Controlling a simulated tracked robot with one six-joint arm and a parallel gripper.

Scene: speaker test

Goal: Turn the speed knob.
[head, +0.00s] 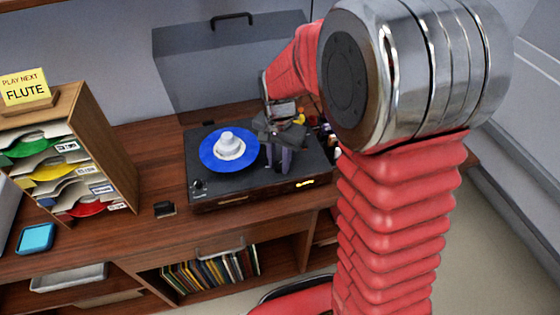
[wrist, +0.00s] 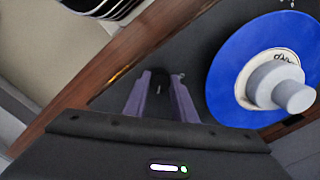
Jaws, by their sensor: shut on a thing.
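The record player (head: 236,190) is a dark, flat-topped box on the wooden cabinet. A blue record (head: 210,156) lies on it with a white stepped piece (head: 229,141) at its centre; the record also shows in the wrist view (wrist: 226,75). My gripper (head: 278,168) points down at the deck to the right of the record. In the wrist view its two purple fingers (wrist: 160,100) are shut on a small dark knob (wrist: 159,80) with a pale mark, apparently the speed knob. The fingers partly hide it. In the head view the knob is hidden.
The deck's lid (head: 225,50) stands open behind. A sorter (head: 110,165) with coloured sleeves and a "PLAY NEXT FLUTE" sign (head: 25,88) stands left. A blue tablet-like object (head: 35,239) and a small black item (head: 164,209) lie on the cabinet. Records (head: 215,272) fill a lower shelf.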

